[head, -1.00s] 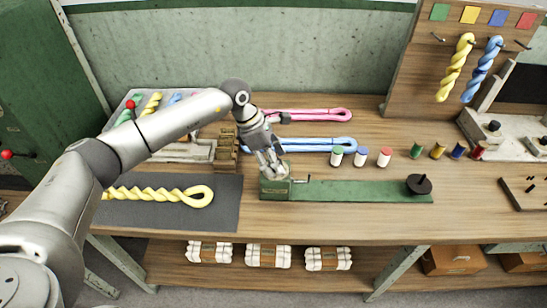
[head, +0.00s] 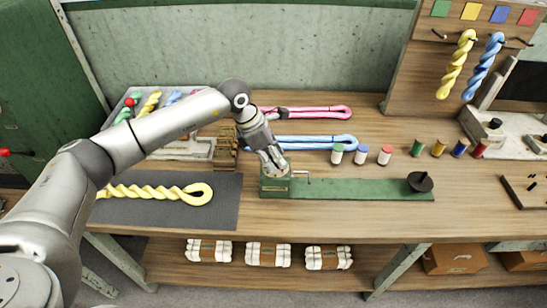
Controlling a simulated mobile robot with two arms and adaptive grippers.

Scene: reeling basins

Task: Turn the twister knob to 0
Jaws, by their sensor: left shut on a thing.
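The twister is a long green base (head: 350,189) on the table, with a green box (head: 275,186) at its left end and a black round post (head: 420,182) at its right end. A pale round dial top shows on the box. My left gripper (head: 274,163) reaches down onto the top of the box, its fingers shut on the knob there. The fingers cover most of the knob, and I cannot read the knob's setting. A small crank handle (head: 304,178) sticks out at the box's right side. My right gripper is not in view.
A yellow twisted skein (head: 150,192) lies on a dark mat (head: 215,215) left of the twister. Blue (head: 315,142) and pink (head: 320,112) skeins lie behind it. Several small spools (head: 361,154) stand behind the base. A rack board (head: 410,75) with hanging skeins stands back right.

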